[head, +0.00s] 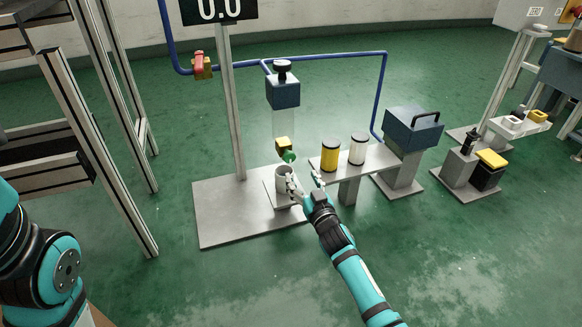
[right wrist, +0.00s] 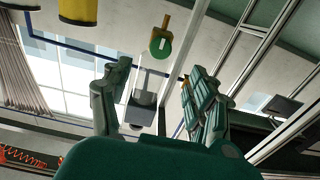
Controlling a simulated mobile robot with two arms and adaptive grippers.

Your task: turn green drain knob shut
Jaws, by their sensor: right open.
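The green drain knob (head: 289,157) is a small round disc on a brass valve body (head: 283,144), below a clear tube (head: 285,125) and a blue block (head: 283,92). In the right wrist view the green knob (right wrist: 161,47) shows beyond the fingertips, roughly between them. My right gripper (head: 305,182) is open and empty, a little below and right of the knob, apart from it. The open fingers (right wrist: 158,78) also show in the right wrist view. My left arm shows at the left edge, but its gripper is out of view.
A grey cup (head: 284,179) stands under the valve, close to my right fingers. Yellow (head: 330,154) and white (head: 358,149) cylinders stand on a bench (head: 374,163) to the right. A red-handled valve (head: 200,66) sits on the blue pipe (head: 320,57). A post (head: 233,110) stands left.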

